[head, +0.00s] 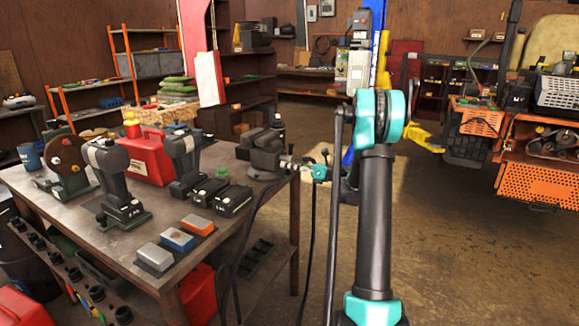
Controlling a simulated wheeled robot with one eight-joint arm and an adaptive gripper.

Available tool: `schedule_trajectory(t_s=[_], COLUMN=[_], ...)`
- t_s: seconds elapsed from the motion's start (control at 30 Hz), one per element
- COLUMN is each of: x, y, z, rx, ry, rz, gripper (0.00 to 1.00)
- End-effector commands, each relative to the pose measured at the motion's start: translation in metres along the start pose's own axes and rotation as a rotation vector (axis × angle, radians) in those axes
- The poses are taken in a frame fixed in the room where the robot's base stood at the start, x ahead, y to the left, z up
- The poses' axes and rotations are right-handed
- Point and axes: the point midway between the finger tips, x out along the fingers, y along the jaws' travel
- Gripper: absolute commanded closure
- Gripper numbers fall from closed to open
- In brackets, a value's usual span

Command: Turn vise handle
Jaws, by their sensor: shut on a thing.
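The dark grey vise (266,158) sits on the right rear corner of the workbench (150,215). Its screw end and handle (291,163) stick out past the bench's right edge. My gripper (308,167), with teal parts, is at the handle and shut on it. The fingers are small in this view and the handle is partly hidden by them. My black and teal arm stands in the right middle of the view.
Cordless tools (112,185), a red fuel can (147,155), batteries (221,190) and small blocks (177,239) crowd the bench. A raised orange mower (540,150) is at the right. The floor (460,250) between is mostly clear.

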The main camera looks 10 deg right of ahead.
Motion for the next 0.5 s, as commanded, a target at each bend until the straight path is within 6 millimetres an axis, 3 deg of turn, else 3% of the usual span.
schedule_trajectory(t_s=[0.5], x=[0.0009], y=[0.0019], z=[0.0029], rx=[0.131], ry=[-0.033], rz=[-0.003], gripper=[1.00])
